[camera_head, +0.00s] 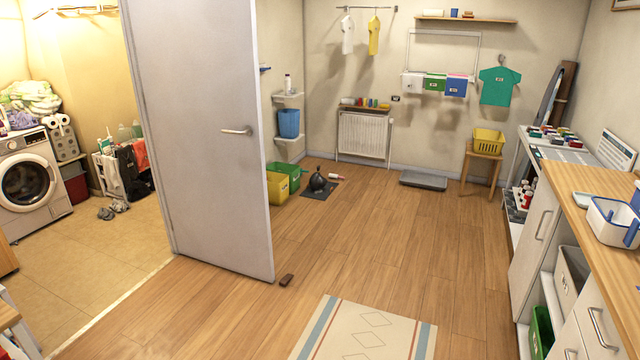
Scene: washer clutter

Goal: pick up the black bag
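A small dark rounded thing with a narrow top (318,181) sits on a dark mat (312,194) on the wood floor, near the far wall. It looks like a tied black bag, but it is too small to be sure. Another black, bag-like thing (128,168) is in the tiled room at left, beside a red one (140,155) and a white rack. I cannot tell which of the two is the black bag. My gripper is not in view.
A grey door (205,120) stands open between the rooms. A small brown block (286,280) lies by its foot. Yellow (278,188) and green bins stand left of the mat. A patterned rug (365,333) lies in front. A counter (600,205) runs along the right. The middle floor is clear.

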